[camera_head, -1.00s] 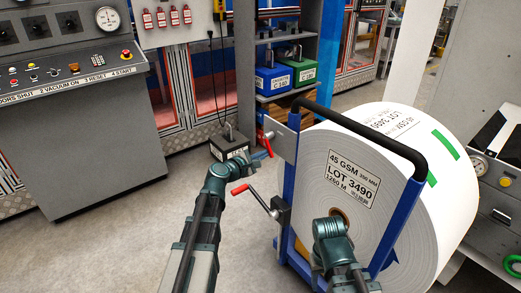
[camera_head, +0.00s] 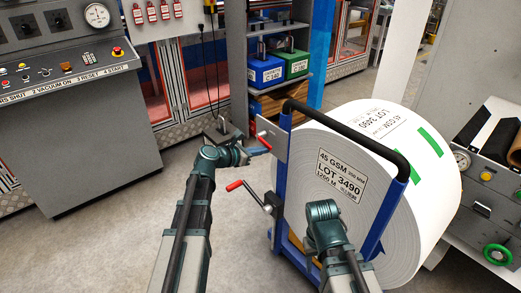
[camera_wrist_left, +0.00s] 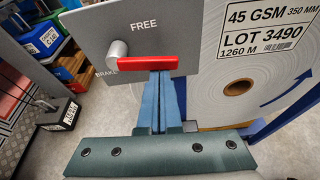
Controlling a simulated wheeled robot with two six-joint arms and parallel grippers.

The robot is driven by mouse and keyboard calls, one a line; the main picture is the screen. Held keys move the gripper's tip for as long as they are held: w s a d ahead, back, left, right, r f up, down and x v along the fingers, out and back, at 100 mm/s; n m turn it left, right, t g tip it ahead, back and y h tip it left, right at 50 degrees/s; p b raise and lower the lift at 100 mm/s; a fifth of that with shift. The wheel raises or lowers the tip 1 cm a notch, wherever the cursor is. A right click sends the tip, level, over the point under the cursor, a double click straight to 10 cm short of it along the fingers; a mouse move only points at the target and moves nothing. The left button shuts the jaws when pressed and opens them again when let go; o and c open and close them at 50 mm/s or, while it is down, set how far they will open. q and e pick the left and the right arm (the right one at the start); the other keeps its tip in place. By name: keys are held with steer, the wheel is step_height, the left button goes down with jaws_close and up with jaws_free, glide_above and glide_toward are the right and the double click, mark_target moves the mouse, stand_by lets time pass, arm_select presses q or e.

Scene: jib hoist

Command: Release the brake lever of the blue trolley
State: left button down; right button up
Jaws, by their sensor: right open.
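The brake lever (camera_wrist_left: 148,62) is a red handle on a grey pivot, lying nearly level and pointing right in the left wrist view. Its grey plate reads FREE above and BRAKE at lower left. The plate is on the blue trolley (camera_head: 282,172), which carries a big white paper roll (camera_head: 415,185). In the head view the lever (camera_head: 264,144) is small. My left gripper (camera_wrist_left: 160,75) has its blue fingers together, tips at the handle's lower edge; they do not clearly enclose it. My right gripper (camera_head: 326,240) is before the roll, its jaws mostly hidden by the wrist.
A red-gripped crank (camera_head: 237,185) sticks out low on the trolley's left. A control console (camera_head: 80,130) stands at left. A shelf with a blue box (camera_head: 266,72) and a green box (camera_head: 297,63) stands behind. A machine with a green knob (camera_head: 497,254) is at right.

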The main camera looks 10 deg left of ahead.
arm_select(q)
steer(key=shift+r, duration=0.3)
stand_by(0.6)
step_height(320, 180, down, 5)
steer(key=b, duration=0.4)
steer(key=r+p+v, duration=0.1)
steer(key=p+v, duration=0.2)
steer(key=v, duration=0.7)
steer(key=shift+p, duration=0.35)
